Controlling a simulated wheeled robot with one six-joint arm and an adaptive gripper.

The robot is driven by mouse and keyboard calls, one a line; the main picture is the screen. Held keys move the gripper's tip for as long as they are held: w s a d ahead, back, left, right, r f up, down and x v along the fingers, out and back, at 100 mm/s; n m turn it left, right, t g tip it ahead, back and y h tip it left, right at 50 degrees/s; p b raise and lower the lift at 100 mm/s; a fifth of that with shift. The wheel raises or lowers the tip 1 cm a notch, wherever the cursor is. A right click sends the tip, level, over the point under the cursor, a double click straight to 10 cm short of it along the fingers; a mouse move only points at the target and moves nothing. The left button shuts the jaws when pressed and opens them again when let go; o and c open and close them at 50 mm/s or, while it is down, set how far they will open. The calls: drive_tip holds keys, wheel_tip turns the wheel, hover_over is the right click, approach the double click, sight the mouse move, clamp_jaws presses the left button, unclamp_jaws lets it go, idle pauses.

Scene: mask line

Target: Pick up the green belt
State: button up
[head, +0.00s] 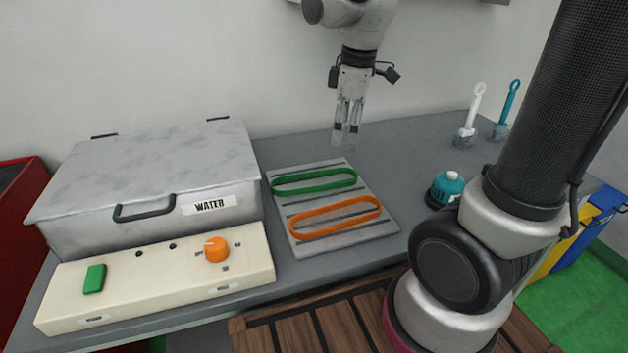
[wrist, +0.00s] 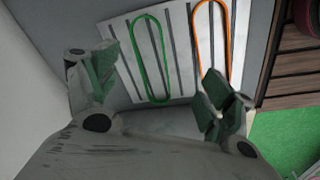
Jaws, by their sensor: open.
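The green belt (head: 313,181) is a long thin loop on the slotted grey tray (head: 345,243), along its back part. In the wrist view the green belt (wrist: 165,73) lies ahead of my gripper, its near end between the two fingers in the picture. My gripper (head: 346,136) hangs above the table behind the tray, fingers pointing down. It is open and empty, its fingers apart in the wrist view (wrist: 160,97). An orange belt (head: 334,216) lies on the tray in front of the green one; it also shows in the wrist view (wrist: 228,60).
A grey lidded box marked WATER (head: 160,170) stands left of the tray, behind a cream control panel (head: 160,280). White and teal brushes (head: 470,115) stand at the back right. The table between is clear.

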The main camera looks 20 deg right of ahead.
sight(315, 184)
drive_tip(key=w+a+f+n, duration=0.1)
drive_tip(key=a+f, duration=0.1)
drive_tip(key=f, duration=0.2)
drive_tip(key=w+a+f+n, duration=0.1)
drive_tip(key=w+f+n, duration=0.1)
drive_tip(key=f, duration=0.3)
drive_tip(key=w+a+f+n+g, duration=0.1)
drive_tip(key=a+f+n, duration=0.1)
drive_tip(key=f, duration=0.3)
drive_tip(key=shift+w+a, duration=0.3)
drive_tip(key=c, duration=1)
